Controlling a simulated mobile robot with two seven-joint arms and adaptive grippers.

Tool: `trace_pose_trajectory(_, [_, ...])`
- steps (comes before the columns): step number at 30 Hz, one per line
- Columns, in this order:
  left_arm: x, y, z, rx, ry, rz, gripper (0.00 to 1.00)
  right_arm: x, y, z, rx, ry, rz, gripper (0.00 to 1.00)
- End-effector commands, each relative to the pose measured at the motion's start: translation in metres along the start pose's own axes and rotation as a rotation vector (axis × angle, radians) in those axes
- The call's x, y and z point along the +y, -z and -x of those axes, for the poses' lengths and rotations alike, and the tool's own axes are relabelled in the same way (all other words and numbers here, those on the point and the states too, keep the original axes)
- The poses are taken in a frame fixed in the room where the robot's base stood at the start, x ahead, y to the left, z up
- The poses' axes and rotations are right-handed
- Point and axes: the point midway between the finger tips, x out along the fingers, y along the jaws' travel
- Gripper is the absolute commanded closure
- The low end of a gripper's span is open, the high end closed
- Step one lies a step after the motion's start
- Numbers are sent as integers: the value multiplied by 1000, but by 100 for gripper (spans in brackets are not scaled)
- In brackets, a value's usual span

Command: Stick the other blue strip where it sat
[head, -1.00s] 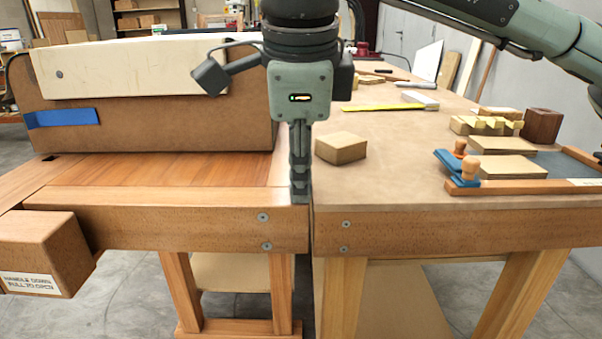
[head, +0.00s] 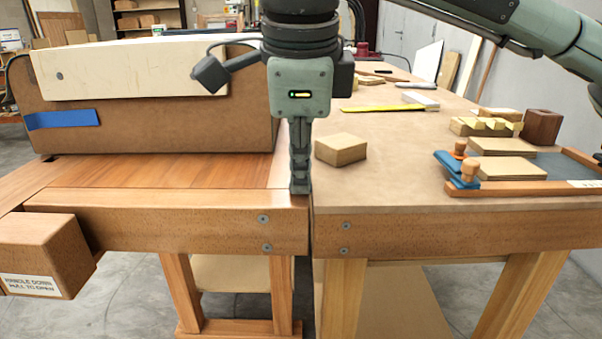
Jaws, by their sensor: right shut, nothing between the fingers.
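One blue strip (head: 62,119) is stuck flat on the left part of the brown form's front face (head: 170,128), below the pale curved lamination (head: 130,72). No second blue strip shows on the visible part of that face. My right gripper (head: 300,188) hangs pointing down at the right end of the form, over the bench's front edge near the gap between the two tables. Its fingers are shut and empty, and it hides part of the form's right end. My left gripper is not in view.
A wooden block (head: 341,149) lies just right of my gripper. A blue-and-orange hand plane (head: 459,165), flat boards (head: 502,146) and notched yellow blocks (head: 486,127) sit at the right. A large wooden vise block (head: 40,250) juts out front left.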

Motion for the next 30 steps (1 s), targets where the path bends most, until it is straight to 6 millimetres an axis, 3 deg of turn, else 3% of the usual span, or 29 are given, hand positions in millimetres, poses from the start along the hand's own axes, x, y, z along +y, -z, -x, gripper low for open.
trace_pose_trajectory(8, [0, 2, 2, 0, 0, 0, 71, -1, 0, 4, 0, 1, 0, 100])
trace_pose_trajectory(30, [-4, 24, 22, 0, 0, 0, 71, -16, 0, 54, -1, 1, 1, 100])
